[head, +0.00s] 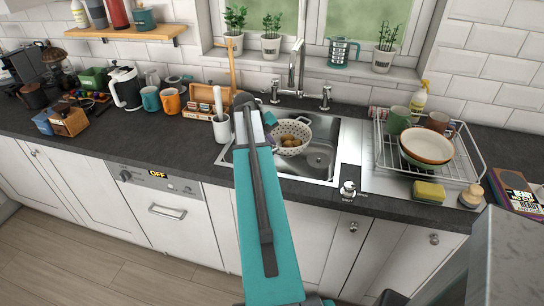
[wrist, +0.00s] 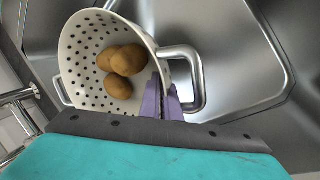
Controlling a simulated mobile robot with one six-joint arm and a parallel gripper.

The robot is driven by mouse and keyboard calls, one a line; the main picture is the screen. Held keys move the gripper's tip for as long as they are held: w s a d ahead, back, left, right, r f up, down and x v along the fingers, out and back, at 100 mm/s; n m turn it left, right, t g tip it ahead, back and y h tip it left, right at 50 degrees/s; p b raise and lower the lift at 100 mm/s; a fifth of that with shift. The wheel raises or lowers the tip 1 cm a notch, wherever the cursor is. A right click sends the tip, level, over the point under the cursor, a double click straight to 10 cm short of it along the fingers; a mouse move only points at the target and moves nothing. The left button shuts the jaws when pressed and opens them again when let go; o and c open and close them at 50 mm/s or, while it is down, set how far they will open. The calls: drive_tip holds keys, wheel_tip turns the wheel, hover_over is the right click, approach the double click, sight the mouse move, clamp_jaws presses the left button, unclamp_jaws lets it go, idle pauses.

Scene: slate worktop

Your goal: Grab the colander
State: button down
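The colander (head: 294,127) is cream with dark round holes and metal loop handles. It is at the sink basin in the head view and holds several brown potatoes (head: 289,141). In the wrist view the colander (wrist: 83,83) fills the left side, with the potatoes (wrist: 122,62) inside and one handle (wrist: 197,80) to the right. My gripper (wrist: 163,92) has purple fingers close together at the rim beside that handle, one on each side of the wall. It looks shut on the rim.
The steel sink (head: 322,160) surrounds the colander, with a tap (head: 297,65) behind it. A dish rack (head: 432,155) with bowls and mugs stands to the right. A utensil crock (head: 221,129) and an orange mug (head: 171,101) stand to the left.

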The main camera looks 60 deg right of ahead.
drive_tip(key=shift+r, duration=1)
drive_tip(key=shift+r, duration=0.1)
